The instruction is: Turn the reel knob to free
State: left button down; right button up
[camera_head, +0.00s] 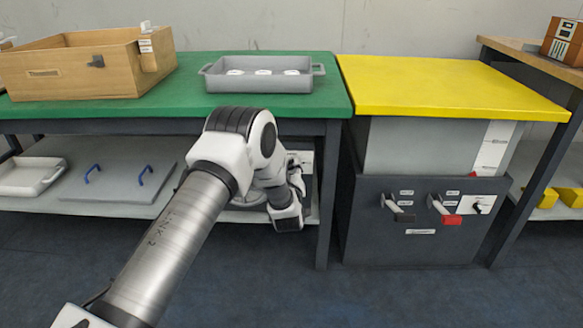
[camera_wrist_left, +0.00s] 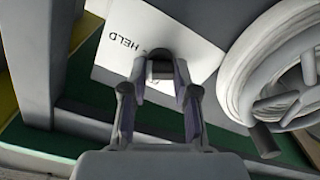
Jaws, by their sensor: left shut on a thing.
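The knob (camera_wrist_left: 162,69) is a small dark block on a white plate (camera_wrist_left: 118,50) marked "HELD" in the left wrist view. My left gripper (camera_wrist_left: 160,75) is shut on the knob, one finger on each side. The word HELD is beside the knob; other markings are hidden. The reel (camera_wrist_left: 270,70), with a thick white coil, is right of the plate in that view. In the head view my left gripper (camera_head: 294,180) is under the green table's front edge, and my arm mostly hides the reel and plate. My right gripper is not in view.
The green table (camera_head: 330,95) holds a wooden box (camera_head: 70,75) and a grey tray (camera_head: 262,82). A lower shelf (camera_head: 110,205) carries a lid with blue handles. A yellow-topped cabinet (camera_head: 440,85) with two levers (camera_head: 400,210) stands right. The floor in front is clear.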

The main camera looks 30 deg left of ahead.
pick_arm(q)
jog(key=n, duration=0.3)
jog(key=shift+f+n, duration=0.1)
jog(key=shift+n, duration=0.2)
jog(key=n, duration=0.2)
jog(key=shift+f+n, duration=0.1)
jog(key=shift+n, duration=0.3)
jog(key=n+b, duration=0.1)
jog(key=n, duration=0.5)
jog(key=shift+s+a+f, duration=0.1)
jog(key=c, duration=0.9)
grip_release()
jog(key=v, duration=1.2)
